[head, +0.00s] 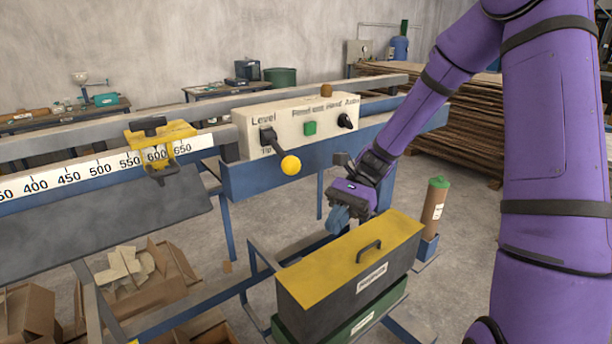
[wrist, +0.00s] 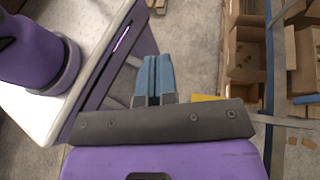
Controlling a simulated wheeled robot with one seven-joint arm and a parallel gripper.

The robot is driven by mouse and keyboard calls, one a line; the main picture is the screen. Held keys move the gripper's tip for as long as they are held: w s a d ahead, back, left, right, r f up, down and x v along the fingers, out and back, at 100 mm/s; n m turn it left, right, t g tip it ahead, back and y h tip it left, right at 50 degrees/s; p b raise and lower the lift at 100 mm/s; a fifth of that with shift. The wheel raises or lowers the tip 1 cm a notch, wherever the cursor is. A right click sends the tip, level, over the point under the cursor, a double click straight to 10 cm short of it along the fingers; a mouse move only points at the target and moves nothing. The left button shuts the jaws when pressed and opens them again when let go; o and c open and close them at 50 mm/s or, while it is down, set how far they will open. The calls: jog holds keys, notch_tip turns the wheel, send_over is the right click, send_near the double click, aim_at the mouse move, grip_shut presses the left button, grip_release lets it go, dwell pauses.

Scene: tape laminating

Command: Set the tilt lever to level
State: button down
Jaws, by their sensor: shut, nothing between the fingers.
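The tilt lever (head: 281,154) is a dark arm with a yellow ball knob (head: 291,166) on the front of the cream control box (head: 297,124). It slants down to the right from its pivot. The label "Level" is above the pivot; a second label below it is partly covered. My gripper (head: 337,218) is to the right of and below the knob, clear of it, above the toolbox. It points downward. In the wrist view its blue fingers (wrist: 154,78) are together, with nothing between them. The lever does not show in the wrist view.
A black toolbox with a yellow lid (head: 352,262) and raised handle stands below my gripper. A yellow clamp (head: 160,155) sits on the ruler rail left of the control box. A green button (head: 310,128) and a black knob (head: 345,121) are beside the lever.

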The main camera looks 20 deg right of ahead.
jog(key=w+d+f+m+t+y, duration=0.3)
jog(key=w+d+m+t+y, duration=0.2)
jog(key=w+m+y, duration=0.5)
jog(key=w+d+y, duration=0.1)
jog(key=d+y, duration=0.1)
jog(key=y, duration=0.3)
jog(key=shift+d+f+m+t+y, duration=0.3)
jog(key=shift+f+m+t+y, duration=0.05)
jog(key=shift+m+t+y, duration=0.05)
jog(key=shift+a, duration=0.1)
send_near(283, 153)
jog(key=s+a+r, duration=0.2)
jog(key=shift+s+a, duration=0.35)
jog(key=shift+a, duration=0.05)
jog(key=shift+r+t, duration=0.1)
jog(key=shift+t, duration=0.2)
